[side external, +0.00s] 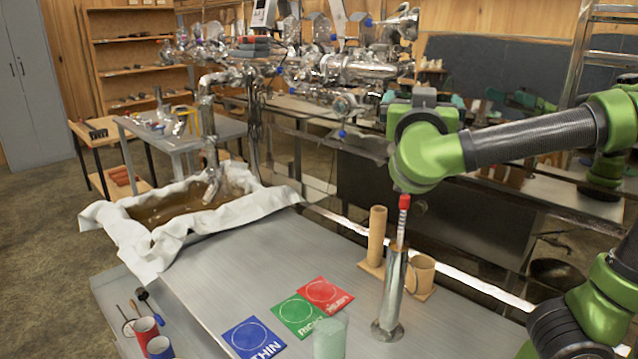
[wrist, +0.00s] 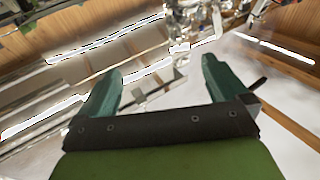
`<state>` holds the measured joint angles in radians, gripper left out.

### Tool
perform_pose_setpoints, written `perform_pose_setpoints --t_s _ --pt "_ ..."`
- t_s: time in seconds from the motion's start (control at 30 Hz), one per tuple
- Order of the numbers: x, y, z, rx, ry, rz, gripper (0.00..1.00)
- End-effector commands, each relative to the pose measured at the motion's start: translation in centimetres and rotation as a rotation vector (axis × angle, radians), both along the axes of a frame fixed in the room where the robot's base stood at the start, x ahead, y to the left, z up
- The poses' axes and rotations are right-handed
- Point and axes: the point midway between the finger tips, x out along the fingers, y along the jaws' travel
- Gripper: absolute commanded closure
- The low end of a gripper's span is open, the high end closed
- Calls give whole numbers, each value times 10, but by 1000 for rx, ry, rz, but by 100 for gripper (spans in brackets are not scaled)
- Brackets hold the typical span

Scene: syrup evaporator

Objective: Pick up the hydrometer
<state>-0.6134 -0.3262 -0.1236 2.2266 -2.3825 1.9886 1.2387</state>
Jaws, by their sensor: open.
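The hydrometer (side external: 404,218), with a red-and-white banded top and a thin stem, stands upright in a tall metal cylinder (side external: 391,295) on the steel table. Its lower part is hidden inside the cylinder. In the side view my green wrist is above and close to the hydrometer's top, and my gripper's fingers cannot be made out. In the wrist view my gripper (wrist: 162,68) has its two green fingers wide apart with nothing between them. The hydrometer cannot be made out in that view, which shows blurred metal fittings and wood beyond the fingers.
Blue (side external: 253,338), green (side external: 298,314) and red (side external: 324,294) cards lie left of the cylinder. A pale green cup (side external: 329,340) stands at the front. Wooden holders (side external: 377,238) stand behind the cylinder. A cloth-lined syrup basin (side external: 150,250) is at the left; the table between is clear.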

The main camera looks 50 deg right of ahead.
Motion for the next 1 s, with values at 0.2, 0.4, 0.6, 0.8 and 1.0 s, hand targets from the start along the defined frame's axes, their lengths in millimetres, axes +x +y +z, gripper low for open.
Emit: perform_pose_setpoints --t_s 0.2,0.4,0.6,0.8,1.0 --pt "0 0 0 1 0 -1 2" --pt "0 0 0 1 0 -1 32" --pt "0 0 0 1 -1 -1 55" --pt "0 1 0 0 0 1 55" --pt "13 67 -23 -105 130 120 55"
